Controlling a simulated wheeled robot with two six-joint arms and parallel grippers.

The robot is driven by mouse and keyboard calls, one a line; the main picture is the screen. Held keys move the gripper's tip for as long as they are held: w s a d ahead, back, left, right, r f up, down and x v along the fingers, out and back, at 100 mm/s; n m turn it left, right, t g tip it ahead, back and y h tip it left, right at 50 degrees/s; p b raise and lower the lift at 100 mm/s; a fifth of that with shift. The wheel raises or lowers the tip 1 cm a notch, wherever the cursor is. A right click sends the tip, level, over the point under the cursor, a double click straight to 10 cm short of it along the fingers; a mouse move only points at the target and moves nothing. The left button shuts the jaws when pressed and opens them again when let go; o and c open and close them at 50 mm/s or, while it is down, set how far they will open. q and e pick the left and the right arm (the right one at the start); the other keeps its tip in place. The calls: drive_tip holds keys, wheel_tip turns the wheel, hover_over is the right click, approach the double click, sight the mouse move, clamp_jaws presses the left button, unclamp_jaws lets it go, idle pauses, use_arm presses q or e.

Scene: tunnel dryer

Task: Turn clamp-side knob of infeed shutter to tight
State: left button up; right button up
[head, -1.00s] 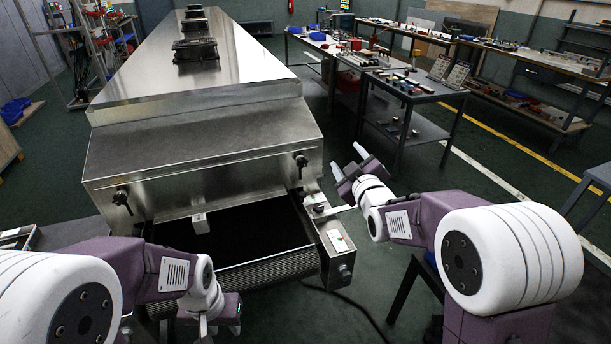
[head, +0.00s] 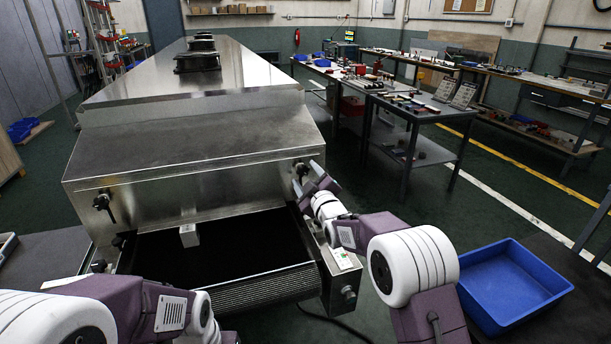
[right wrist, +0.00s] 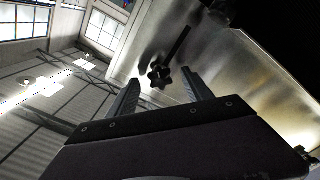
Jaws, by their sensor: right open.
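The infeed shutter (head: 190,190) is the steel front panel of the dryer, above the dark belt opening. A dark knob (head: 103,200) sits at its left end. Another dark knob (head: 301,169) at its right end is partly hidden by my right gripper (head: 307,179). Which knob is clamp-side, I cannot tell. My left arm is at the lower left; its fingers are out of frame.
A control box (head: 343,268) sits right of the belt (head: 262,287), below my right forearm. A small white block (head: 189,235) is at the opening. A blue bin (head: 512,285) stands at the lower right. Tables with tools (head: 425,108) are behind it.

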drive_tip(key=shift+w+a, duration=0.15)
drive_tip(key=shift+w, duration=0.25)
clamp_jaws()
drive_tip(key=shift+m, duration=0.3)
